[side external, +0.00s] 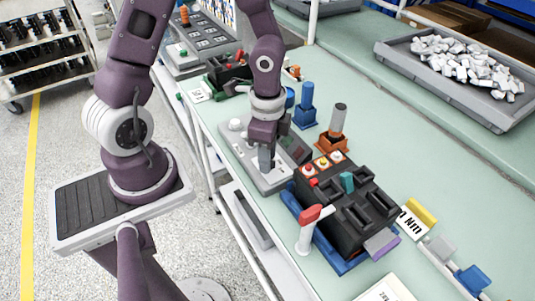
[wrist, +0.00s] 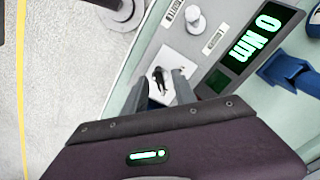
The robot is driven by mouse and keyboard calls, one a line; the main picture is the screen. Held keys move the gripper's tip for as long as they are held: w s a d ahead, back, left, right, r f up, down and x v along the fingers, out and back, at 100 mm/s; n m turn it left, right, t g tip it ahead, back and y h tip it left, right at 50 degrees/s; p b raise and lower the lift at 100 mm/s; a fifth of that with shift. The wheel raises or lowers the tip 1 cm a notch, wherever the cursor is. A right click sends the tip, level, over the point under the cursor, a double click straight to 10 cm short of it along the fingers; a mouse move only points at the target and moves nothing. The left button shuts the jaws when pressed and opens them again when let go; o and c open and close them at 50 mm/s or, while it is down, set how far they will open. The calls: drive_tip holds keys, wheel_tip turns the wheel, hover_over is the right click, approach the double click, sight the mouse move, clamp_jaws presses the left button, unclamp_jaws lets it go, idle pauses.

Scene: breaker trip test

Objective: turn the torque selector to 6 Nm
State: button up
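The torque selector is a small dark knob (wrist: 158,76) on a white square plate on a light grey panel (side external: 240,150). The panel's display (wrist: 262,38) reads 0 Nm in green, turned sideways in the wrist view. My gripper (side external: 265,168) points down over the panel near its front edge. In the wrist view its two grey fingers (wrist: 160,88) are apart, with the knob showing in the gap between them. I cannot tell whether either finger touches the knob. In the side view my gripper hides the knob.
A white round knob (wrist: 194,18) stands on the panel. Blue (side external: 305,105) and orange (side external: 334,143) holders stand behind it. A black breaker block (side external: 345,220) in a blue tray is close on the right. A grey tray (side external: 440,90) of white parts lies at the back right.

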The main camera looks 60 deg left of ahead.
wheel_tip(320, 180, up, 7)
drive_tip(key=shift+r, duration=0.1)
idle(0.3)
drive_tip(key=s+r+n+t, duration=0.2)
drive_tip(key=s+r+n, duration=0.2)
drive_tip(key=r, duration=0.3)
drive_tip(key=s+d+r+n+t, duration=0.1)
drive_tip(key=s+r+n+t, duration=0.2)
drive_tip(key=s+r+n, duration=0.2)
wheel_tip(320, 180, up, 3)
drive_tip(key=shift+s+d+r+t, duration=0.1)
drive_tip(key=shift+s+d+t, duration=0.15)
drive_tip(key=shift+s, duration=0.55)
